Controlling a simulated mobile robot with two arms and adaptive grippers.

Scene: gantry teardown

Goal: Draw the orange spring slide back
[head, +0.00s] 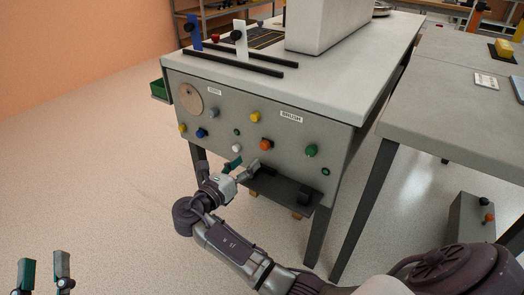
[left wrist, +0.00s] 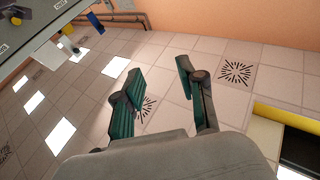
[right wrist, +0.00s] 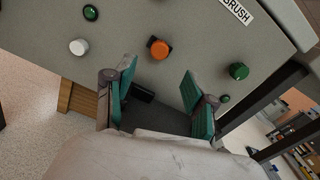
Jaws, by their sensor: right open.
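The orange knob (head: 265,145), which looks like the spring slide, sticks out of the grey front panel (head: 225,125) of the bench. In the right wrist view the orange knob (right wrist: 159,48) shows a dark collar. It lies just beyond the open fingertips, about midway between them. My right gripper (head: 242,166) is open and empty below and left of the knob, in front of the panel, with a gap to the knob. It also shows in the right wrist view (right wrist: 158,85). My left gripper (head: 43,268) is open and empty, away from the bench over the floor.
A white knob (head: 237,148), a green knob (head: 311,151) and a yellow knob (head: 255,116) neighbour the orange one. A black shelf (head: 282,188) juts out below. A second table (head: 450,110) stands at the right. The floor at the left is clear.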

